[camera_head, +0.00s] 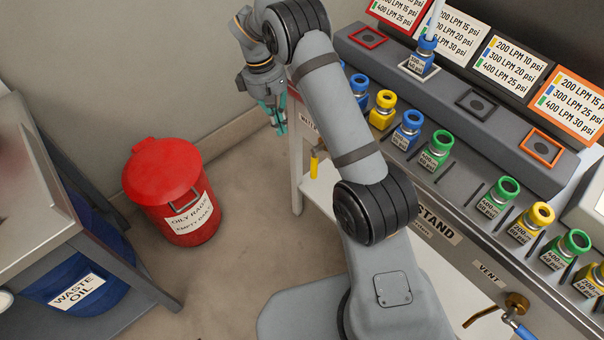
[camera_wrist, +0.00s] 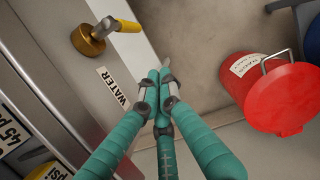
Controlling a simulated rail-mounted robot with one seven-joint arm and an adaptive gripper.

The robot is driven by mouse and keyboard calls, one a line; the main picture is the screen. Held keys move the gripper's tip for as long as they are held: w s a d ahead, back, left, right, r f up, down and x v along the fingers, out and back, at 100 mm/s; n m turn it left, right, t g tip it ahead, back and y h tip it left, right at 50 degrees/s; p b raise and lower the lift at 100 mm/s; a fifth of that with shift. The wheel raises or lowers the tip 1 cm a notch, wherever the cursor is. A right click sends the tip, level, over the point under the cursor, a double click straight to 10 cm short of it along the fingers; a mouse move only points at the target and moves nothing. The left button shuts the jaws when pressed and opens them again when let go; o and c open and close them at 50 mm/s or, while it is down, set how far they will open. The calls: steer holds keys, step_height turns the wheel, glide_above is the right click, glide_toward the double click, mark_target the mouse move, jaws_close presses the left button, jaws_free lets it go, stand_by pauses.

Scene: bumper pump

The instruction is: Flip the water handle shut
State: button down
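The water handle is a yellow lever (camera_head: 314,165) hanging down at the left end of the stand's front in the head view. In the wrist view the yellow lever (camera_wrist: 126,24) points right from a round brass valve body (camera_wrist: 88,40) at the upper left. The WATER label (camera_wrist: 118,88) is beside it, between the valve and my fingers. My gripper (camera_wrist: 160,78) has teal fingers with their tips drawn together and nothing visible between them. It is apart from the handle. In the head view my gripper (camera_head: 278,121) is left of the stand's end.
A second brass valve (camera_head: 516,304) is by the VENT label. A blue waste-oil drum (camera_head: 75,285) is at lower left.

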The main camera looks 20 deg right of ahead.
mark_target(314, 167)
steer(key=shift+w+d+f, duration=0.1)
steer(key=shift+d+f, duration=0.35)
steer(key=shift+f, duration=0.35)
steer(key=s+d+f+b, duration=0.1)
steer(key=s+d+f, duration=0.3)
steer(key=f, duration=0.5)
steer(key=shift+s+f+b, duration=0.3)
steer(key=shift+s+f, duration=0.05)
steer(key=shift+s, duration=0.2)
